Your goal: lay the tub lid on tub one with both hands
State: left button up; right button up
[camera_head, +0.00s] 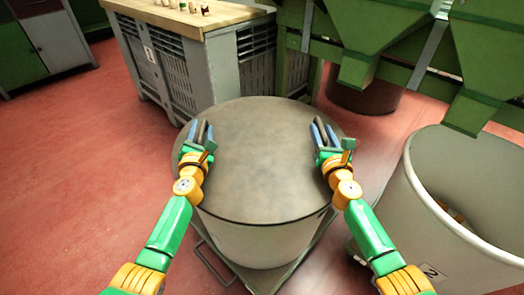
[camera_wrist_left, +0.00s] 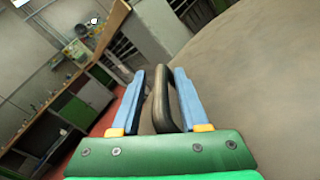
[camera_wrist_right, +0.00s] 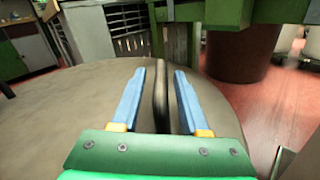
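The round grey-brown tub lid (camera_head: 262,160) lies over the top of a pale tub (camera_head: 262,243) in the middle of the head view. I cannot see a number on this tub. My left gripper (camera_head: 202,130) is open at the lid's left side, with a dark lid handle (camera_wrist_left: 160,100) between its fingers. My right gripper (camera_head: 324,133) is open at the lid's right side, with the other dark handle (camera_wrist_right: 160,98) between its fingers. In the right wrist view, gaps show on both sides of that handle.
An open pale tub (camera_head: 425,225) labelled 2 stands at the right with a few small things inside. A grey crate with a wooden top (camera_head: 205,20) stands behind the lid, bearing several stoppers. Green hoppers (camera_head: 385,30) hang at the back right. Red floor is clear at the left.

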pick_arm(q)
jog(key=shift+r, duration=0.15)
pick_arm(e)
jog(key=shift+r, duration=0.2)
pick_arm(q)
jog(key=shift+s, duration=0.15)
jog(key=shift+s, duration=0.35)
jog(key=s, duration=0.7)
jog(key=s+d, duration=0.1)
jog(key=s, duration=0.3)
pick_arm(e)
jog(key=shift+s+d, duration=0.1)
jog(key=s, duration=0.8)
jog(key=s+d, duration=0.1)
jog(key=s, duration=0.3)
